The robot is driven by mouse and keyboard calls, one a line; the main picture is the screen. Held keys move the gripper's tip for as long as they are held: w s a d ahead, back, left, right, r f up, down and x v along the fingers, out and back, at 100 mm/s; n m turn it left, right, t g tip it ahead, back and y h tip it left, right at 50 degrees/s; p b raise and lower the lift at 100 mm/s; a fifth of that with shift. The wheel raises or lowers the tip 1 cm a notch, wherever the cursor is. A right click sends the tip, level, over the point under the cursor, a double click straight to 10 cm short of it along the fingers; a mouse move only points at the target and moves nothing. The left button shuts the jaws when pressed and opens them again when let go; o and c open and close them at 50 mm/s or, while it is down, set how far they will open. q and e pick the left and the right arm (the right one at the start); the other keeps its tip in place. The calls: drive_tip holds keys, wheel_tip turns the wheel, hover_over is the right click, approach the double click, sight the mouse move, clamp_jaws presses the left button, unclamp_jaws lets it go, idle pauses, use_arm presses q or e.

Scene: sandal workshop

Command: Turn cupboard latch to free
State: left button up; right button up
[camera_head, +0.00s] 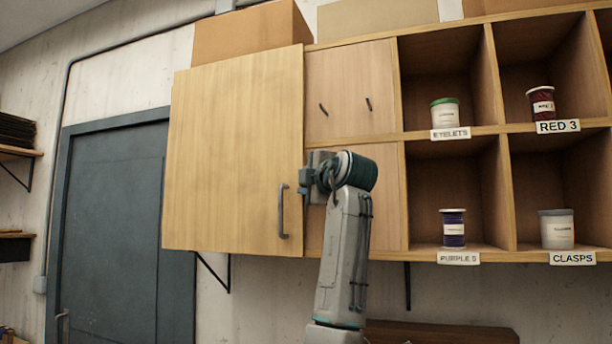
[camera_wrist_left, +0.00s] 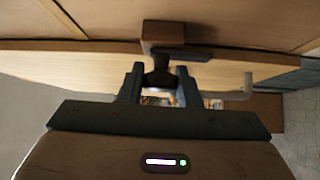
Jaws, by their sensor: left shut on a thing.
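The cupboard door (camera_head: 235,150) is a pale wooden panel, left of the open shelves, with a grey bar handle (camera_head: 282,210) near its lower right edge. My left gripper (camera_head: 308,179) is at the door's right edge, above and right of the handle. In the left wrist view its two fingers (camera_wrist_left: 160,85) stand on either side of the dark latch (camera_wrist_left: 161,74), shut on it. A wooden block (camera_wrist_left: 162,32) sits just above the latch there. In the head view the latch is mostly hidden behind my gripper and wrist. My right gripper is not in view.
Right of the door are cubbies with an eyelets tub (camera_head: 445,113), a red spool (camera_head: 541,103), a purple spool (camera_head: 453,228) and a clasps tub (camera_head: 556,230). A cardboard box (camera_head: 250,35) rests on top. A dark grey room door (camera_head: 110,220) stands at the left.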

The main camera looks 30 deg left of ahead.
use_arm(q)
drive_tip(key=shift+n+h, duration=0.3)
drive_tip(key=shift+h, duration=0.2)
drive_tip(key=o, duration=0.9)
drive_tip(key=shift+o, duration=0.2)
drive_tip(key=b+v, duration=0.4)
drive_tip(key=v, duration=0.6)
drive_tip(key=shift+s+d, duration=0.15)
drive_tip(key=shift+d, duration=0.25)
drive_tip(key=shift+f, duration=0.15)
